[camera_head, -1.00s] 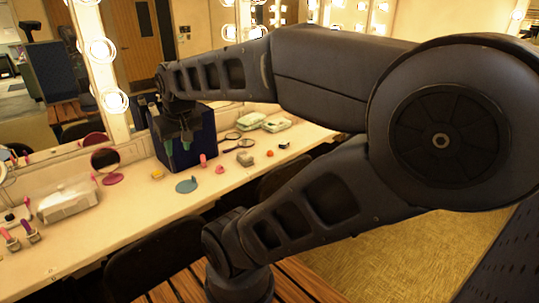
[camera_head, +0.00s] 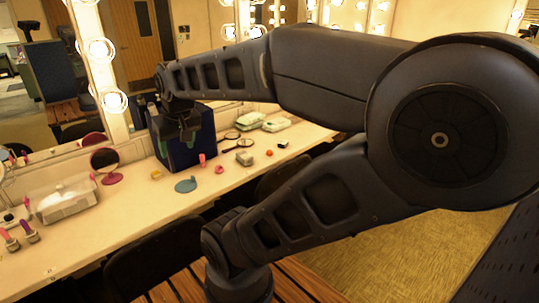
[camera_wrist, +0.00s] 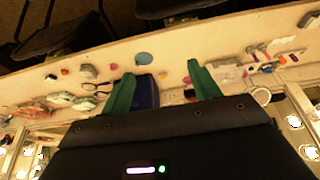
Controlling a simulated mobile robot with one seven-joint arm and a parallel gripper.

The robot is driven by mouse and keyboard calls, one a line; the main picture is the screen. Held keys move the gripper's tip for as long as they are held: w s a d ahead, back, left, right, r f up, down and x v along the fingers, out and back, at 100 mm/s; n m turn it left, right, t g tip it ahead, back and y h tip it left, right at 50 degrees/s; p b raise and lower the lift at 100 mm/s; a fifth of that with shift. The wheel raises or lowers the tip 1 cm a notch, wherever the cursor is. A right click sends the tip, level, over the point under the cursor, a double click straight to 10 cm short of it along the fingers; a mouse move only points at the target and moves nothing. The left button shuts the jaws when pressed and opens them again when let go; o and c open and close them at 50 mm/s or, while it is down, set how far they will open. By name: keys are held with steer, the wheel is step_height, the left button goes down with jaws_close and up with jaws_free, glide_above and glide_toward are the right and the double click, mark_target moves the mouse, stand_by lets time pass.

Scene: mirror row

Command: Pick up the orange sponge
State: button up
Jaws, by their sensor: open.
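My gripper (camera_head: 178,144) is open and empty, its green fingers pointing down in front of a dark blue box on the counter. The fingers also show apart in the wrist view (camera_wrist: 160,72). A small yellow-orange block (camera_head: 157,174) lies on the counter left of the box. A small red-orange piece (camera_head: 269,153) lies farther right, past a grey block. I cannot tell for certain which of these is the orange sponge. Both are apart from my fingers.
The dark blue box (camera_head: 204,140) stands close to the gripper. A blue disc (camera_head: 186,185), a pink piece (camera_head: 219,169) and a grey block (camera_head: 245,158) lie nearby. A round pink mirror (camera_head: 106,160) stands left. Chairs (camera_head: 150,262) line the counter's front edge.

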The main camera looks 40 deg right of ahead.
steer(key=shift+w, duration=0.1)
steer(key=w+d+r+n+g+h, duration=0.1)
steer(key=w+d+n, duration=0.1)
steer(key=w+d, duration=0.5)
steer(key=w+d+r+n+h, duration=0.15)
steer(key=w+d, duration=0.25)
steer(key=w, duration=0.6)
steer(key=w+d+f+n+g, duration=0.2)
steer(key=w+d+f+n, duration=0.25)
steer(key=w+d, duration=0.95)
steer(key=n+g+h, duration=0.2)
steer(key=n+g, duration=0.1)
steer(key=n, duration=0.4)
glide_above(269, 151)
steer(key=a, duration=0.4)
step_height(269, 151, down, 30)
steer(key=x, duration=0.3)
steer(key=w+x, duration=0.1)
steer(key=x, duration=0.6)
steer(key=shift+w+d+f, duration=0.1)
steer(key=shift+w+f, duration=0.05)
steer(key=shift+w, duration=0.05)
steer(key=c, duration=1)
